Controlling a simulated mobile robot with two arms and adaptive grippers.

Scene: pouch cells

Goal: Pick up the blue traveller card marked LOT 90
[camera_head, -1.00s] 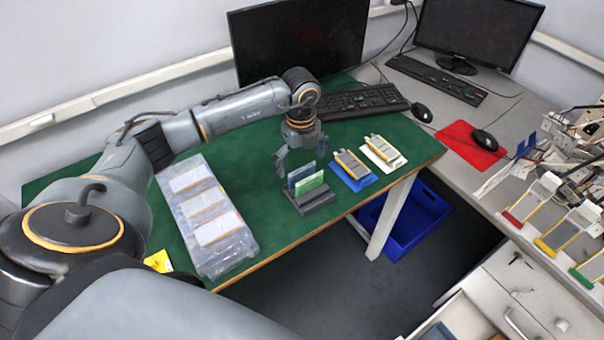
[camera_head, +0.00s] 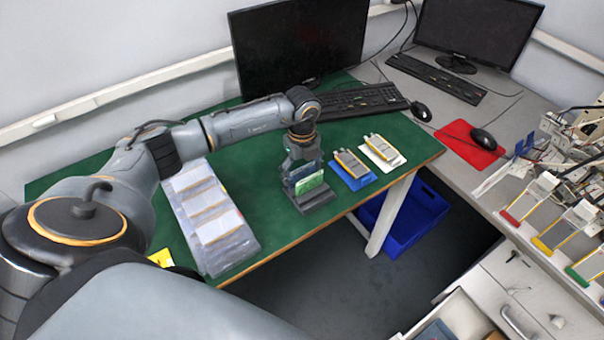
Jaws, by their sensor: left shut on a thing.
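The blue card (camera_head: 298,175) stands upright behind a green card (camera_head: 310,183) in a dark slotted holder (camera_head: 318,199) near the front edge of the green table. Its marking is too small to read. My left gripper (camera_head: 301,168) reaches down from above, with its fingers at the blue card, and is shut on it. The fingers and the green card hide much of the blue card. I cannot tell whether its lower edge is clear of the slot. My right gripper is not in view.
A pouch cell on a blue card (camera_head: 352,182) and another on a white card (camera_head: 383,162) lie right of the holder. A clear tray of cells (camera_head: 240,249) lies left. A keyboard (camera_head: 358,102) and monitor (camera_head: 297,45) stand behind. Green table is bare between tray and holder.

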